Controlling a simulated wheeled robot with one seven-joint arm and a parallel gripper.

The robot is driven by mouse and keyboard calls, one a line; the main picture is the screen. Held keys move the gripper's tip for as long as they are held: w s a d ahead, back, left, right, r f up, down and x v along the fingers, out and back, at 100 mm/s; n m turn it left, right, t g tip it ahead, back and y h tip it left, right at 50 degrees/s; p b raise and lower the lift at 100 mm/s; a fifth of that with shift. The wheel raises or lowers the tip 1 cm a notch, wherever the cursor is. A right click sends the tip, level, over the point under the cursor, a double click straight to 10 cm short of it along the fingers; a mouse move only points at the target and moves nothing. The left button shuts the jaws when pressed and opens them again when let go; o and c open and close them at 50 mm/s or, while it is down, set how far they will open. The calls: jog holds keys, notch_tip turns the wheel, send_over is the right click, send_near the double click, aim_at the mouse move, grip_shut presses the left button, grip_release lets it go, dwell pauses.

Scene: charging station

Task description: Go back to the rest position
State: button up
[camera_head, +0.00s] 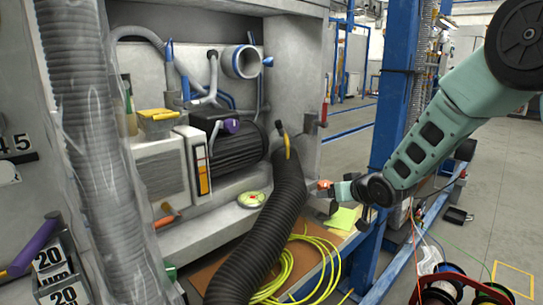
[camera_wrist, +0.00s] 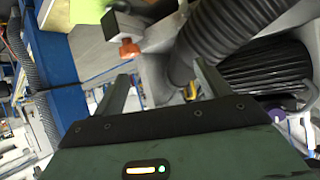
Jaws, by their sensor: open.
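My gripper (camera_head: 332,192) is at the end of my green arm, which reaches in from the right in the head view. It is beside the front edge of the grey cabinet, close to the black corrugated hose. In the wrist view my gripper (camera_wrist: 163,80) shows its two fingers apart, with nothing held between them. A small orange-handled part (camera_wrist: 129,48) is beyond the left finger. The fingers look small in the head view, so exact contact there cannot be told.
The black corrugated hose (camera_head: 275,220) rises left of my gripper; it also shows in the wrist view (camera_wrist: 215,40). Yellow cable coils (camera_head: 290,262) lie below. A blue post (camera_head: 398,85) stands behind my arm. Cable reels (camera_head: 443,288) are at lower right. Open floor (camera_head: 500,190) lies right.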

jog(key=s+a+r+n+g+h, duration=0.1)
jog(key=s+a+g, duration=0.25)
jog(key=s, duration=0.85)
jog(key=s+a+r+n+g, duration=0.1)
jog(key=s+a+g, duration=0.25)
jog(key=s, duration=0.85)
jog(key=s+d+n+g+h, duration=0.1)
jog(key=s+g, duration=0.1)
jog(key=s, duration=0.8)
jog(key=s+d+n+g+h, duration=0.1)
jog(key=s+d+g, duration=0.1)
jog(key=s, duration=0.9)
notch_tip(320, 180, up, 24)
jog(key=p, duration=2.4)
jog(key=shift+w+a+f, duration=0.15)
jog(key=shift+w+a, duration=0.05)
jog(key=shift+f, duration=0.1)
